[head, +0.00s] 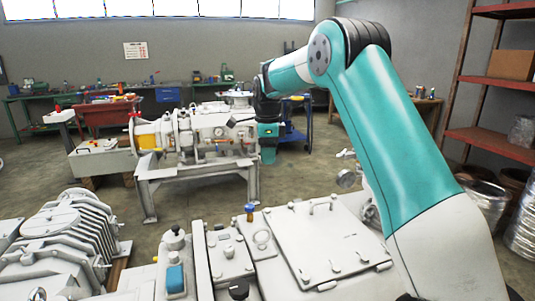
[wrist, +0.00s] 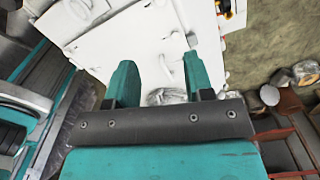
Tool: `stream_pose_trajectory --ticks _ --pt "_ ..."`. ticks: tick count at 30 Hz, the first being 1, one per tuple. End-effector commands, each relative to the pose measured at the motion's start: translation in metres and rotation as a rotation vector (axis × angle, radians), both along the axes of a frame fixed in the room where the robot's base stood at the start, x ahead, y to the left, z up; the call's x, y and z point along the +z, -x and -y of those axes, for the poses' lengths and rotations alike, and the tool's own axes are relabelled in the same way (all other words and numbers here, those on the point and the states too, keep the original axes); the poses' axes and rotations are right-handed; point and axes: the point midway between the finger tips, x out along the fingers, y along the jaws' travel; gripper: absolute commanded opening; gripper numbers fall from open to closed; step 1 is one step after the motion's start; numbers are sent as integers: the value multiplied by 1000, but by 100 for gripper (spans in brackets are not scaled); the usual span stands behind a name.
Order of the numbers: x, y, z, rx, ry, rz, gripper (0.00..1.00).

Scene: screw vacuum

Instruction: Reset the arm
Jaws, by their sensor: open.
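My gripper (head: 268,154) hangs below the bent teal and white arm near the middle of the head view. In that view it overlaps the right end of a white machine on a metal stand (head: 205,172). In the wrist view the two teal fingers of my gripper (wrist: 160,80) are spread apart with nothing between them. Beyond the fingers lies a white panel with handles (wrist: 125,45). I see no contact between the fingers and the panel.
A large white machine with a hatch (head: 325,245) fills the foreground. A ribbed grey machine (head: 62,240) stands at lower left. Red shelving (head: 505,82) stands at right, with metal coils (head: 485,205) nearby. Workbenches line the back wall. Open floor (head: 125,205) shows at mid left.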

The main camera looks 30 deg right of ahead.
Motion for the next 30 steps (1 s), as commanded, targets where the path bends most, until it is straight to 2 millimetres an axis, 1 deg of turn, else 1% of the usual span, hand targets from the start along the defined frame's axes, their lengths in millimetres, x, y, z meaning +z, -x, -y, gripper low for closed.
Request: stream_pose_trajectory --ticks 13,14,17,20,21,23,24,26,27,29,30 --pt "0 1 -2 10 -1 1 48" --pt "2 2 -4 27 -1 2 48" --pt "10 13 -26 181 -9 15 48" --pt "25 40 -70 507 -27 42 48" --pt "31 57 -91 676 -35 60 48" --pt "39 87 -124 947 -50 90 48" --pt "42 110 -145 1131 -60 114 48" --pt "44 146 -173 1404 -73 155 48" --pt "45 172 -190 1582 -81 187 48" --pt "43 211 -212 1834 -93 238 48" --pt "41 236 -224 1989 -98 274 48"
